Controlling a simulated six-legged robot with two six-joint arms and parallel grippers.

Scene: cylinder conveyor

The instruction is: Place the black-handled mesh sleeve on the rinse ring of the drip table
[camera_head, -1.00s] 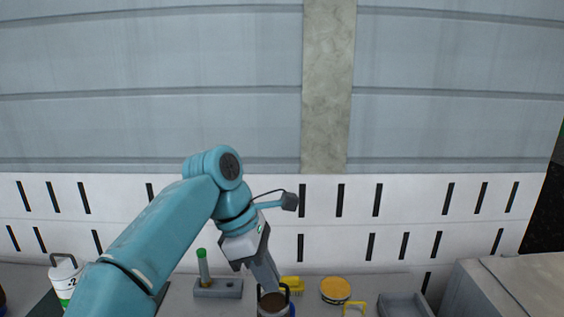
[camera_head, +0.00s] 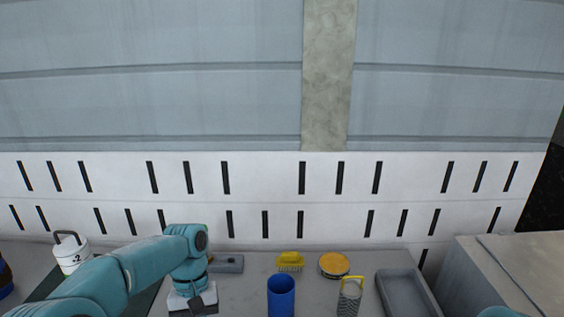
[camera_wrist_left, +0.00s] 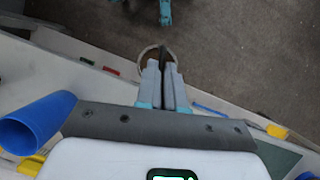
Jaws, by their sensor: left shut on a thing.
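My left gripper (camera_wrist_left: 166,72) is shut on the black handle (camera_wrist_left: 168,52) of a mesh sleeve, whose pale round rim (camera_wrist_left: 141,60) shows around the fingertips in the left wrist view. The sleeve's body is hidden. In the head view the left wrist is low at the bottom edge, left of the blue cylinder; the fingers and sleeve do not show there. A dark green surface (camera_head: 42,289) lies left of the arm, partly covered by it. I cannot make out the rinse ring. My right gripper is not in view.
A blue cylinder (camera_head: 282,296) stands beside a yellow-handled mesh sleeve (camera_head: 349,299). Behind are a yellow brush (camera_head: 290,261), an orange-topped tin (camera_head: 333,265) and a grey block (camera_head: 228,264). A grey tray (camera_head: 405,295) lies right; a white canister (camera_head: 72,254) stands left.

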